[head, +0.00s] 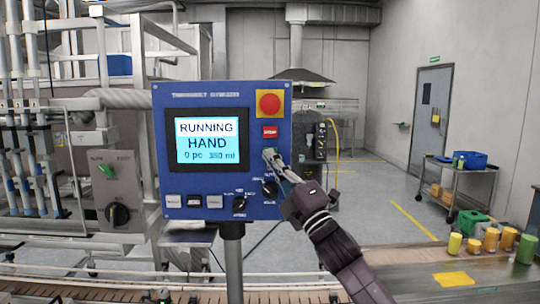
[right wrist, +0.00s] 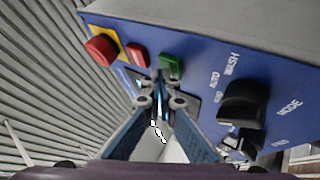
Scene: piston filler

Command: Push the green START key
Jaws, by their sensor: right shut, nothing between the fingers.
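The blue control panel (head: 220,95) stands on a post, and its screen (head: 207,140) reads RUNNING, HAND, 0 pc and what looks like 380 ml. The green START key (right wrist: 171,66) shows in the right wrist view, beside the red key (right wrist: 137,54). In the head view my right gripper (head: 272,156) partly covers the green key. My right gripper is shut and empty, its tips (right wrist: 160,78) at the lower left edge of the green key in the wrist view. I cannot tell whether they touch it. My left gripper is out of view.
A red emergency button on a yellow plate (head: 269,103) sits above the red key (head: 270,132). Black rotary knobs (right wrist: 240,104) are near my right fingers. A conveyor (head: 110,283) runs below the panel, and bottles (head: 490,240) stand at the right.

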